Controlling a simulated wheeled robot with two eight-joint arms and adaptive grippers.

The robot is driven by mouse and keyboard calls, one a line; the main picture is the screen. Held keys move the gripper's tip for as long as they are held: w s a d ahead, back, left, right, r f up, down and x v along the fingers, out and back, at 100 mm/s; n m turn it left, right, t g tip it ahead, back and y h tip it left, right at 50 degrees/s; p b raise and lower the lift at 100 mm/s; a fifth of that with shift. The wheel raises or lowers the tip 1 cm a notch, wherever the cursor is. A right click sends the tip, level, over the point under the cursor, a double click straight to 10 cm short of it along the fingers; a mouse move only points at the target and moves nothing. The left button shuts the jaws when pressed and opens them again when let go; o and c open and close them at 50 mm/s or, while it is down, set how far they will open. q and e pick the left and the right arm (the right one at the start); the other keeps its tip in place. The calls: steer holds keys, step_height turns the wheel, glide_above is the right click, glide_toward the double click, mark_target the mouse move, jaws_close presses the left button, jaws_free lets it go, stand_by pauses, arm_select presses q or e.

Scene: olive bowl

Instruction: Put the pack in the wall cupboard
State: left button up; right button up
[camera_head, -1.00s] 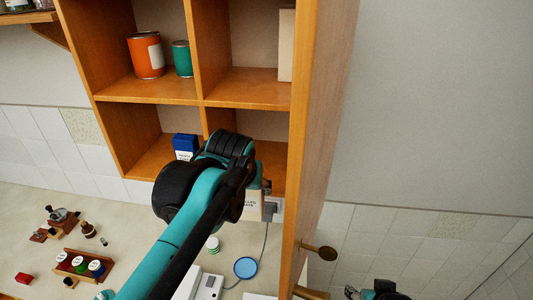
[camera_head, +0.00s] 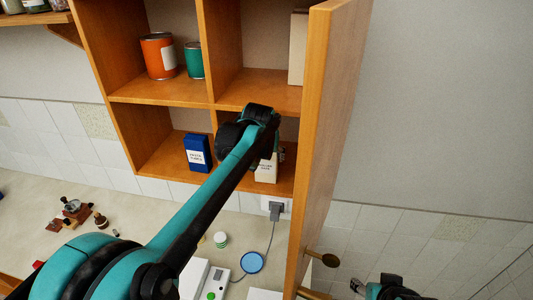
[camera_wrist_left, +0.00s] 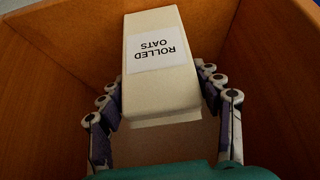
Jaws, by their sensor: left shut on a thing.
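The pack is a cream box labelled ROLLED OATS (camera_head: 268,172). It stands in the lower right compartment of the open wooden wall cupboard (camera_head: 160,100), partly hidden by my left arm in the head view. In the left wrist view the pack (camera_wrist_left: 160,90) sits between both fingers of my left gripper (camera_wrist_left: 163,72), which is shut on it, with wooden compartment walls around. In the head view the left gripper (camera_head: 274,150) is mostly hidden behind its wrist. I cannot tell whether the pack touches the shelf. My right gripper (camera_head: 359,284) is at the bottom edge, small and away from the pack.
The cupboard door (camera_head: 335,130) stands open on the right. A blue pack (camera_head: 198,153) is in the lower left compartment. An orange can (camera_head: 158,56) and green can (camera_head: 194,61) stand above it, and a cream box (camera_head: 298,48) upper right. A socket with plug (camera_head: 277,211) is below.

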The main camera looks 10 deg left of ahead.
arm_select(q)
steer(key=shift+s+f, duration=0.2)
steer(key=shift+s, duration=0.15)
steer(key=o, duration=1.4)
steer(key=shift+w, duration=0.1)
steer(key=shift+o, duration=0.2)
arm_select(e)
steer(key=shift+s, duration=0.2)
arm_select(q)
steer(key=shift+r, duration=0.15)
arm_select(e)
steer(key=shift+s, duration=0.1)
arm_select(q)
steer(key=b+v, duration=0.1)
steer(key=v, duration=1.1)
steer(key=shift+b, duration=0.35)
arm_select(e)
steer(key=shift+f, duration=0.75)
